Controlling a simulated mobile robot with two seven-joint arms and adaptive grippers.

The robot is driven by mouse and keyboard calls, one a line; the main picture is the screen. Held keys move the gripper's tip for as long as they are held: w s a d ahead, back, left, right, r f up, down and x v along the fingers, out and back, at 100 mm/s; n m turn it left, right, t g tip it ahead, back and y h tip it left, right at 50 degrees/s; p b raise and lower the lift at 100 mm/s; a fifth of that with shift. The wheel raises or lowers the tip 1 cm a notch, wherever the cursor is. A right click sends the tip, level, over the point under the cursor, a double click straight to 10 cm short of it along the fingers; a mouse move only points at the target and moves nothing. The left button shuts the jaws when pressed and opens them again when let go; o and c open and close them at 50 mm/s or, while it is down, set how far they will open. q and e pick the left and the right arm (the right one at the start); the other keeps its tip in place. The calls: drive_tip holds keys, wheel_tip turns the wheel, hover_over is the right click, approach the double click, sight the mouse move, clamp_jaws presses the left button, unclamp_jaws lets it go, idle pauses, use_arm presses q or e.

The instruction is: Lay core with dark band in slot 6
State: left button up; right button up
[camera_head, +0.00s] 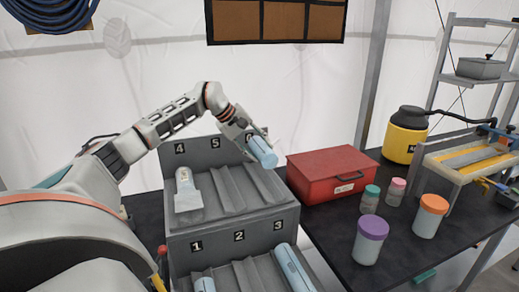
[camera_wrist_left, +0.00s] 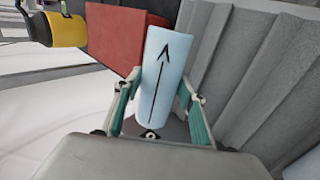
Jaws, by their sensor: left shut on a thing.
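My left gripper (camera_head: 246,140) is shut on a pale blue core (camera_head: 263,152) and holds it tilted over the upper right of the grey rack (camera_head: 228,213), near slot 6. The slot 6 label is partly hidden behind the gripper. In the left wrist view the core (camera_wrist_left: 158,65) shows a black arrow along its side, between the two fingers (camera_wrist_left: 160,98). I cannot make out a dark band on it. The grooved rack (camera_wrist_left: 245,75) lies to the right there. My right gripper is not in view.
Blue cores lie in slot 1 (camera_head: 205,285) and slot 3 (camera_head: 292,267). A red box (camera_head: 330,173) stands close right of the rack. Several lidded jars, including a purple-lidded one (camera_head: 369,240), stand farther right.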

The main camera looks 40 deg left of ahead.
use_arm(q)
drive_tip(key=shift+f+b, duration=0.4)
drive_tip(key=shift+f, duration=1)
drive_tip(key=shift+f+b, duration=0.5)
drive_tip(key=shift+f, duration=0.05)
drive_tip(key=shift+f+b, duration=0.5)
drive_tip(key=shift+f, duration=0.7)
drive_tip(key=shift+f+b, duration=0.3)
drive_tip(key=shift+f, duration=0.6)
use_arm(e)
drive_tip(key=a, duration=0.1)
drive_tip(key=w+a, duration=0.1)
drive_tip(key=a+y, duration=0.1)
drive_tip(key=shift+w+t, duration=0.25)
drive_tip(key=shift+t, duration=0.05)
